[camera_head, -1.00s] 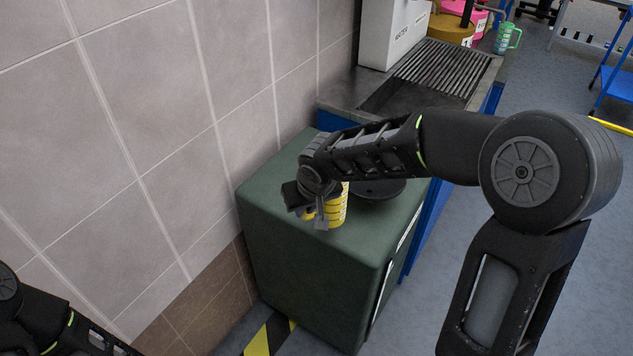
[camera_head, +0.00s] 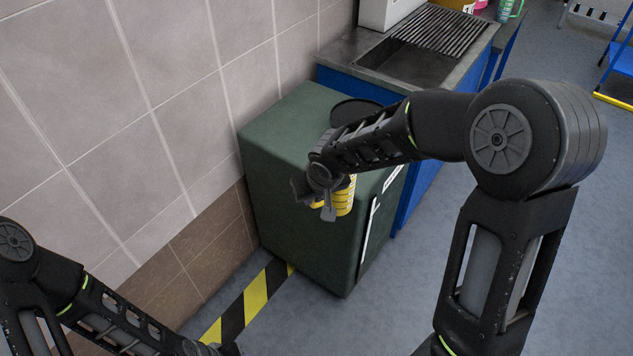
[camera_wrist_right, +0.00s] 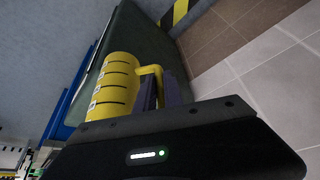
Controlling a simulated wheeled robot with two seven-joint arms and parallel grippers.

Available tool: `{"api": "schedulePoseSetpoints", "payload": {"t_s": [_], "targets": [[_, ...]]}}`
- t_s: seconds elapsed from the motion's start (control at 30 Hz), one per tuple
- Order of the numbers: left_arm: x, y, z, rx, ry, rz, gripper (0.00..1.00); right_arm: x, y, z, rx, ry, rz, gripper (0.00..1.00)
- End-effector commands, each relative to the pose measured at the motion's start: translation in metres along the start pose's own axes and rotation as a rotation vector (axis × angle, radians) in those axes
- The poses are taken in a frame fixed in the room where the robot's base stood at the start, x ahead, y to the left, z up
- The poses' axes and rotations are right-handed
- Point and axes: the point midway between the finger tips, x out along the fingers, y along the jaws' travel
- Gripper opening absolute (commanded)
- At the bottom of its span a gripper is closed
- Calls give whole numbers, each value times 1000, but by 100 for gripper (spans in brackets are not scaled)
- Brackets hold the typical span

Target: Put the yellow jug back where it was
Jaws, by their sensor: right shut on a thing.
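The yellow jug (camera_head: 346,198) has dark bands and shows partly behind my right gripper in the head view. My right gripper (camera_head: 320,205) is shut on the jug's handle. In the right wrist view the jug (camera_wrist_right: 115,88) lies along the picture with its yellow handle (camera_wrist_right: 152,72) between the dark fingers (camera_wrist_right: 160,92). In the head view the jug overlaps the front top edge of the green cabinet (camera_head: 290,190); its height over the top cannot be told. My left gripper (camera_head: 215,348) is at the bottom edge, cut off, its jaws unclear.
A round black plate (camera_head: 355,110) lies on the cabinet top, partly behind my arm. A sink counter (camera_head: 410,62) with a ribbed drainer stands behind. A tiled wall (camera_head: 130,120) is at left. A green mug (camera_head: 505,10) is at the far back.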

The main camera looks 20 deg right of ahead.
Motion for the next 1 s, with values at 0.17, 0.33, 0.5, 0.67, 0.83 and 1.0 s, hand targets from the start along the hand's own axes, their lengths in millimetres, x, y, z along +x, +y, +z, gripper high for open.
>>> {"api": "schedulePoseSetpoints", "payload": {"t_s": [0.17, 0.33, 0.5, 0.67, 0.83, 1.0], "targets": [[0, 0, -1, 0, 2, 0, 36, 28, -6, 23, -9, -8, -3, 0], [0, 0, -1, 0, 2, 0, 36, 52, -2, 44, -6, -6, 1, 0], [0, 0, -1, 0, 2, 0, 36, 71, 9, 63, 0, 2, 7, 0], [0, 0, -1, 0, 2, 0, 36, 74, 12, 65, 3, 7, 7, 0], [0, 0, -1, 0, 2, 0, 36, 74, 12, 65, 3, 6, 7, 0], [0, 0, -1, 0, 2, 0, 36, 73, 12, 65, 3, 6, 7, 0]]}}
